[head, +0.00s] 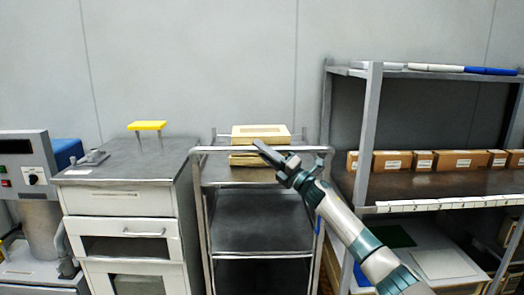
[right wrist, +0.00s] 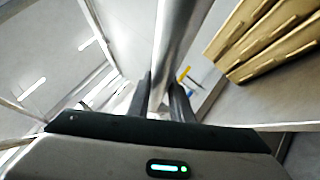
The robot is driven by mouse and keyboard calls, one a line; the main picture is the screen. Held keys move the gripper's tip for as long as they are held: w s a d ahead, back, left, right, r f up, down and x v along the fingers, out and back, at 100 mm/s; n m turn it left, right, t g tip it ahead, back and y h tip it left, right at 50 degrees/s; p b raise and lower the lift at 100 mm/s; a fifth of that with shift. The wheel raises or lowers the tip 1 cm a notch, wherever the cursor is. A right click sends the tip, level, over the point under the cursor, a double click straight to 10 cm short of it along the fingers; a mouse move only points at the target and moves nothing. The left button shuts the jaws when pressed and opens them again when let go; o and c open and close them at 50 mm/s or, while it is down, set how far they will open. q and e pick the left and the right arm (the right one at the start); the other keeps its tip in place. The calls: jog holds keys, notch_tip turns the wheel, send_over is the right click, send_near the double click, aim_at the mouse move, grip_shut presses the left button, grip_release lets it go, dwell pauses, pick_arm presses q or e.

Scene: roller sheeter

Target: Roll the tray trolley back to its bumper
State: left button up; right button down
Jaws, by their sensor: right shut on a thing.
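The tray trolley (head: 252,236) is a metal frame with dark shelves, standing between the cabinet and the shelving rack. Its push bar (head: 225,149) runs across the top front. My right gripper (head: 266,150) is at the middle of this bar and shut on it. In the right wrist view the shiny bar (right wrist: 174,45) passes between the two fingers (right wrist: 168,100). Cream trays (head: 260,132) sit on the trolley top, behind the bar; they also show in the right wrist view (right wrist: 268,38). I cannot make out the bumper. My left gripper is not in view.
A white drawer cabinet (head: 125,200) with a yellow-topped piece (head: 147,126) stands close on the left. A shelving rack (head: 368,135) with brown boxes (head: 392,160) stands close on the right. A grey wall (head: 230,60) is behind. A machine (head: 38,190) is at far left.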

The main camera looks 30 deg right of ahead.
jog(key=shift+d+r, duration=0.2)
jog(key=c, duration=1.6)
grip_release()
jog(key=shift+w, duration=0.1)
jog(key=shift+w+f, duration=0.2)
jog(key=shift+f, duration=0.05)
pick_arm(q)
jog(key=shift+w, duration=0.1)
pick_arm(e)
jog(key=shift+s, duration=0.15)
jog(key=shift+s+d+f, duration=0.1)
jog(key=shift+s+f, duration=0.2)
jog(key=shift+s, duration=0.2)
pick_arm(q)
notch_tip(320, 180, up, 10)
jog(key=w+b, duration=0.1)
jog(key=b, duration=0.2)
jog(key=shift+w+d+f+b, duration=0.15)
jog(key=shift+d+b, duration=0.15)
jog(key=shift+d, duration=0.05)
pick_arm(e)
jog(key=shift+v, duration=8)
